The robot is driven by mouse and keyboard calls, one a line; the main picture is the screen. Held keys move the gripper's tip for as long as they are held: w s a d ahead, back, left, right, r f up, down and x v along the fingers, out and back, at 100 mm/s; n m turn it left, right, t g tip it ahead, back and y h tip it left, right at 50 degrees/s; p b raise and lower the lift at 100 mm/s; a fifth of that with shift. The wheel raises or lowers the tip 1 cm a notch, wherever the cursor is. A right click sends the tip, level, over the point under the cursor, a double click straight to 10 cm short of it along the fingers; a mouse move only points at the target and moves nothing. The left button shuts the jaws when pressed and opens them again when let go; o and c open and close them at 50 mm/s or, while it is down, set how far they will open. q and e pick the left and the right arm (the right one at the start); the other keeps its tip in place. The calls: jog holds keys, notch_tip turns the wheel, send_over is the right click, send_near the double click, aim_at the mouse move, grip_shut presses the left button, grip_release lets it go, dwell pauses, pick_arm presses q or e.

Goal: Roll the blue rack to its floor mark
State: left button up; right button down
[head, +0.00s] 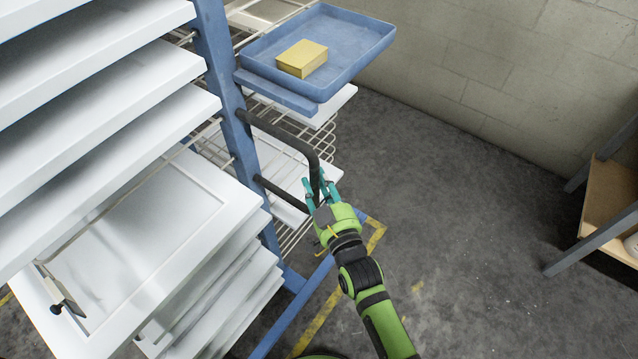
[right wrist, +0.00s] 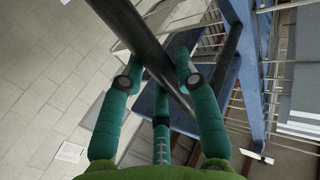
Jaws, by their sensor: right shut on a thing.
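The blue rack (head: 228,95) stands at the left of the head view, with several white panels (head: 160,215) on its wire shelves. A black padded handle (head: 290,139) sticks out from its blue post. My right gripper (head: 321,190) is shut on the handle's outer end. In the right wrist view the teal fingers (right wrist: 160,85) close around the black bar (right wrist: 150,50). Yellow floor tape (head: 316,322) shows beside and partly under the rack's base; part of it is hidden. My left gripper is not in view.
A blue tray (head: 350,62) on the rack holds a yellow block (head: 302,58). A block wall (head: 500,70) runs along the back. A grey-legged table (head: 600,235) with a wooden shelf stands at the right. Grey floor (head: 460,200) between rack and table is clear.

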jog(key=c, duration=1)
grip_release()
jog(key=shift+w+d+r, duration=0.15)
jog(key=shift+w+r, duration=0.1)
jog(key=shift+r, duration=0.25)
jog(key=shift+o, duration=0.5)
jog(key=shift+w+f, duration=0.15)
jog(key=shift+f, duration=0.2)
jog(key=v, duration=1.2)
